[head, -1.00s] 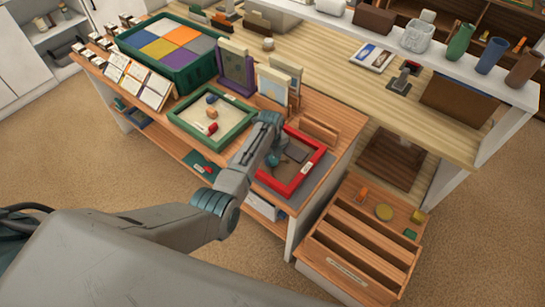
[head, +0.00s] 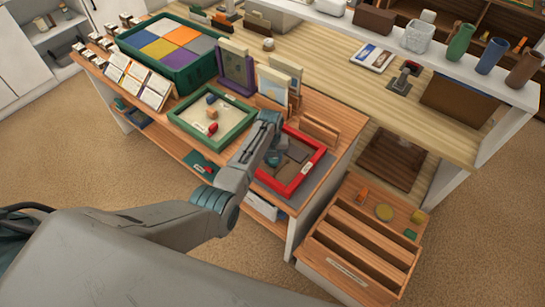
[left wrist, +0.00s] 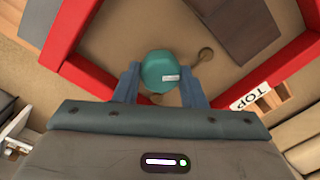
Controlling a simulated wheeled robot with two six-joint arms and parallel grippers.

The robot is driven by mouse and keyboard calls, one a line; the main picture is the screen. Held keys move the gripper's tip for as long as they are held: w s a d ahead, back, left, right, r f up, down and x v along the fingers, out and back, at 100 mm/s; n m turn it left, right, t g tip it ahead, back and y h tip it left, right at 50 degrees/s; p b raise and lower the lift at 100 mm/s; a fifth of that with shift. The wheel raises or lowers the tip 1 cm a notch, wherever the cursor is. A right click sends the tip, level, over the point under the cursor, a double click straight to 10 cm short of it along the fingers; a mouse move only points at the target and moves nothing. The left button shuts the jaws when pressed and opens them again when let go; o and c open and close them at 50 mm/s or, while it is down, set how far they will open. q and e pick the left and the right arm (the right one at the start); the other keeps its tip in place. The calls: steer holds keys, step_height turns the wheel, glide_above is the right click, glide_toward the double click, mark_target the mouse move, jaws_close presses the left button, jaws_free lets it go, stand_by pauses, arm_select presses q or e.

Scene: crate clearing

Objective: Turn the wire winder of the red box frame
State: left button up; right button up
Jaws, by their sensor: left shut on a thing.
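The red box frame (head: 299,183) lies on the wooden bench top at the near right, with a tan inside and a dark flat piece (left wrist: 240,30) in it. My left gripper (head: 275,160) is down inside the frame. In the left wrist view its two blue fingers (left wrist: 160,82) are shut on a round teal knob (left wrist: 158,66) with a small white label, which looks like the winder. A small brass round part (left wrist: 206,54) shows just beside the knob. The frame's rim carries a "TOP" label (left wrist: 250,95). My right gripper is not in view.
A green frame (head: 240,129) with small blocks lies left of the red one. Upright framed pieces (head: 275,84) stand behind it. A green crate (head: 190,83) with coloured squares is further left. A slatted wooden crate (head: 355,250) stands on the right.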

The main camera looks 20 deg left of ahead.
mark_target(272, 159)
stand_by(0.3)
arm_select(q)
steer(key=o, duration=1)
step_height(272, 159, up, 11)
steer(key=b, duration=0.2)
steer(key=shift+a+b, duration=0.15)
steer(key=shift+b, duration=0.25)
steer(key=shift+s+f, duration=0.15)
